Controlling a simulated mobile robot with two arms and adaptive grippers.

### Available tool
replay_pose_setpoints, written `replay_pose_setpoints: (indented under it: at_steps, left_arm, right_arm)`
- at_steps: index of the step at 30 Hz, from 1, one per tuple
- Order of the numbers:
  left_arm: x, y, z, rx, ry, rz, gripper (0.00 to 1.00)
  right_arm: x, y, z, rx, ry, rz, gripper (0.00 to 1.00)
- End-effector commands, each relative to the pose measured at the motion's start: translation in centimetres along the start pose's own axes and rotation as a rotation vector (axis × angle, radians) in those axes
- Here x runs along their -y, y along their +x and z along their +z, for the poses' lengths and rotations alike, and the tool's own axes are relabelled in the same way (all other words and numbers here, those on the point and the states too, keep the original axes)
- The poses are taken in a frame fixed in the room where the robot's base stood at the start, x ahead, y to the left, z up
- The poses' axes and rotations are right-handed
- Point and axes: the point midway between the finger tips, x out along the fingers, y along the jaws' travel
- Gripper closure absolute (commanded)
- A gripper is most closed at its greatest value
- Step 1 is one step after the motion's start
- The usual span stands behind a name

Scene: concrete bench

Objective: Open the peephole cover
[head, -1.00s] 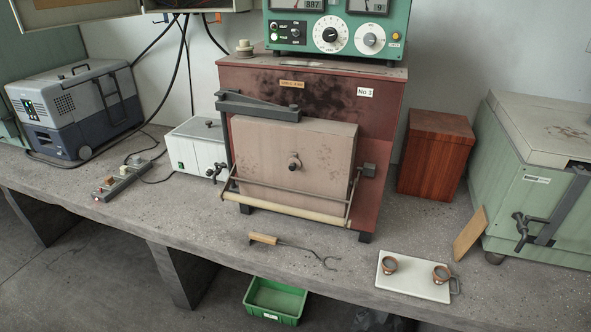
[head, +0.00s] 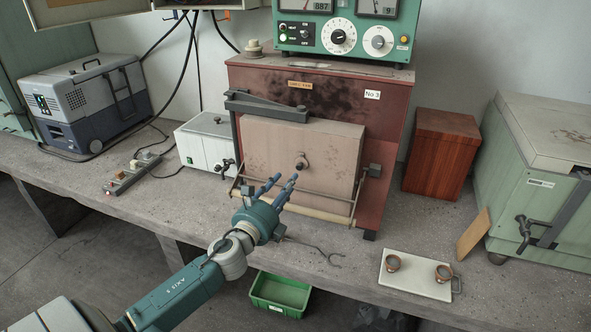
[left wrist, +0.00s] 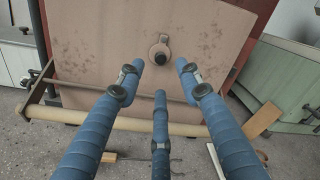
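The peephole cover (head: 301,162) is a small round metal piece with a dark knob in the middle of the pale furnace door (head: 265,150). In the left wrist view, the cover (left wrist: 159,52) hangs from a small pivot and lies straight ahead, just beyond the fingertips. My left gripper (head: 280,183) is open and empty, its blue fingers spread and pointing at the door, a little below and in front of the cover. In the left wrist view, the fingers (left wrist: 160,72) frame the cover without touching it. My right gripper is not in view.
A bar with a pale roller handle (head: 308,209) crosses in front of the door's lower part. A hooked tool (head: 318,249) lies on the bench (head: 210,215), partly behind my arm. A white tray (head: 415,284) with two small cups stands front right.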

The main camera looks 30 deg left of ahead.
Motion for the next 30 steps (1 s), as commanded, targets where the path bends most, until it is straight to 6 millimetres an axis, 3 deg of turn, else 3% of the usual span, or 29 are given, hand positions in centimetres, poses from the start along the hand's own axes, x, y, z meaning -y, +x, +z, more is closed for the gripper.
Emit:
replay_pose_setpoints:
  at_steps: [6,12,24,30]
  left_arm:
    - [0.1,4.2,0.1,0.001,-0.003,0.001,0.64]
    - [0.0,6.6,0.0,0.0,-0.005,0.002,0.64]
    - [-0.1,7.3,-0.1,-0.002,-0.004,0.002,0.64]
    - [-0.1,7.3,-0.1,-0.002,-0.004,0.002,1.0]
  right_arm:
    - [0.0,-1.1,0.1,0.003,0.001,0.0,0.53]
    - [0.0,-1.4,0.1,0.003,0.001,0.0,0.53]
    - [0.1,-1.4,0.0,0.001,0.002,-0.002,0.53]
    - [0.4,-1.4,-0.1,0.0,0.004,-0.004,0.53]
